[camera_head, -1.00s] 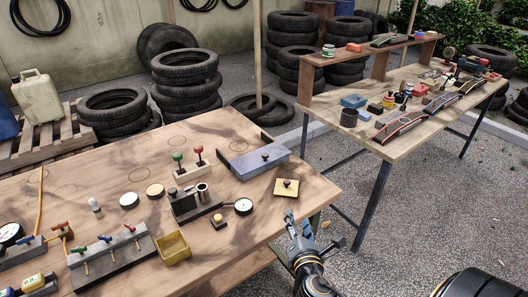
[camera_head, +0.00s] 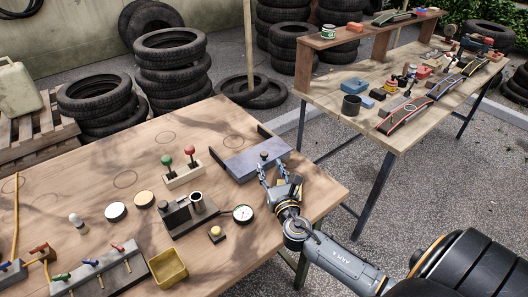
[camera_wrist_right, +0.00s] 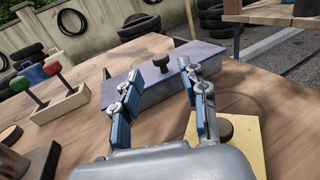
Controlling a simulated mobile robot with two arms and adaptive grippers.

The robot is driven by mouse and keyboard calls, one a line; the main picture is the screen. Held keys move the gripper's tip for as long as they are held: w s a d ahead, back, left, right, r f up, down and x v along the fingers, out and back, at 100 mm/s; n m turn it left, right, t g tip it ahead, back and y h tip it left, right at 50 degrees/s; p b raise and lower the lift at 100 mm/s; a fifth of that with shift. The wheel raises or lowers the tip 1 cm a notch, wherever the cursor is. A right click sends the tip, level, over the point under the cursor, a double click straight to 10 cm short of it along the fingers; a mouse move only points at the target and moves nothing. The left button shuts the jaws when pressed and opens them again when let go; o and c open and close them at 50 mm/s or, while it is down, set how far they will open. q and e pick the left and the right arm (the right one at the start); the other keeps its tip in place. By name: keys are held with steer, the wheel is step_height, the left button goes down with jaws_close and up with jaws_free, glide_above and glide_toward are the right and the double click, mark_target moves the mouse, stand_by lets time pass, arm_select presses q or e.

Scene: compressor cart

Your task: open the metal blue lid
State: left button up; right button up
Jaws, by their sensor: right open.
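The metal blue lid (camera_head: 240,160) is a flat blue-violet box shape with a dark knob (camera_head: 264,155) on top, at the right part of the wooden table. In the right wrist view the lid (camera_wrist_right: 190,88) lies ahead, with its knob (camera_wrist_right: 161,63) showing between and beyond the fingers. My right gripper (camera_head: 273,170) is open and empty, at the near side of the lid, short of the knob. In the right wrist view the gripper (camera_wrist_right: 158,100) has its two fingers spread. I cannot tell whether a finger touches the lid. My left gripper is not in view.
A yellow plate with a knob (camera_wrist_right: 222,132) lies close under the right gripper. A block with red and green levers (camera_head: 184,175) stands left of the lid. A dial gauge (camera_head: 243,214) and a metal fixture (camera_head: 188,214) stand nearer. A second table (camera_head: 335,118) is behind right.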

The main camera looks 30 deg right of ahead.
mark_target(265, 156)
steer(key=x, duration=0.7)
steer(key=shift+w+f, duration=0.1)
steer(key=shift+f, duration=0.05)
steer(key=shift+c, duration=1.1)
jaws_close()
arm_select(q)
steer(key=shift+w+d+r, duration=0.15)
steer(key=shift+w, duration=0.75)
arm_select(e)
steer(key=shift+w, duration=0.15)
